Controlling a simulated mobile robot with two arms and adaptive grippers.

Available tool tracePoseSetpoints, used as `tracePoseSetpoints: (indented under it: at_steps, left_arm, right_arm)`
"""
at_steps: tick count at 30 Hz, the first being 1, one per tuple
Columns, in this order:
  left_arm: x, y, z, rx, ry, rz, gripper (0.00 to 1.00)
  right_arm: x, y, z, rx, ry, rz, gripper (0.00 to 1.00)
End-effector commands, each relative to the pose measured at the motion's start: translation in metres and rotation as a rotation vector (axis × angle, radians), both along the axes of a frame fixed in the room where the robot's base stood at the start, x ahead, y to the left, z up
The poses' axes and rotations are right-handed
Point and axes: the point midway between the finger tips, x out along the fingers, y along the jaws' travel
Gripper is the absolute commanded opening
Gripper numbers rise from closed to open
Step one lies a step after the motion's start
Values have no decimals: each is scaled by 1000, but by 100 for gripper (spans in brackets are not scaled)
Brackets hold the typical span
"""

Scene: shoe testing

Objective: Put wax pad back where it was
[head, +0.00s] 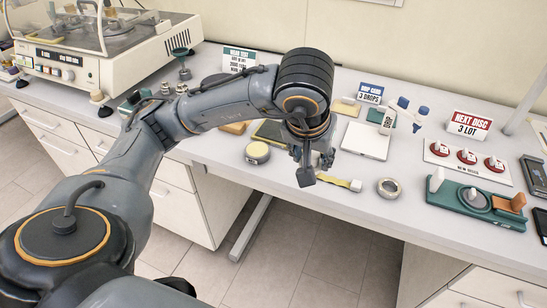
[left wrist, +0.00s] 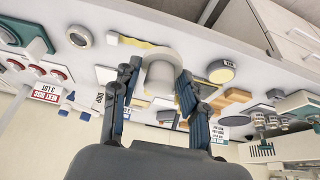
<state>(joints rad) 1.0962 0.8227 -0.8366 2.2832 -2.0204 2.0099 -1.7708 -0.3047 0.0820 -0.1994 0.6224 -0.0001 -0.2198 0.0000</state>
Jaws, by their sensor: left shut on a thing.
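My left gripper (head: 314,160) hangs over the front part of the bench, above the yellow tape strip and left of the tape ring. In the left wrist view, my left gripper (left wrist: 158,88) is shut on a pale, rounded block, which I take for the wax pad (left wrist: 161,74). It sits between the two fingers, clear of the wall and pointing towards the bench. In the head view the gripper hides this pad. My right gripper is in neither view.
A yellow-topped round tin (head: 257,153), a yellow tape strip (head: 340,181) and a tape ring (head: 389,188) lie near the front edge. A white plate (head: 366,140) is behind. A green tray (head: 450,199) and red-disc board (head: 480,175) stand right.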

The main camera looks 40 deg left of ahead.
Motion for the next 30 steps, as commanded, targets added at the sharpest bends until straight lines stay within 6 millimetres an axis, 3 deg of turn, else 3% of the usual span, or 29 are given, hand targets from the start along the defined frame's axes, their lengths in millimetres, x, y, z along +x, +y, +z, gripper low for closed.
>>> tracePoseSetpoints:
  at_steps: [3,11,15,27,30]
  left_arm:
    - [9,16,-12,-1,9,9,19]
    - [46,71,-37,2,11,10,19]
    - [59,89,-64,2,11,5,19]
    - [77,113,-102,0,7,4,19]
    - [76,111,-116,-1,8,0,19]
  right_arm:
    - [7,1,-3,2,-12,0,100]
    - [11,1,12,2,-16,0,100]
    - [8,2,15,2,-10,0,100]
    - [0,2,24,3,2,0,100]
    - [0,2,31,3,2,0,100]
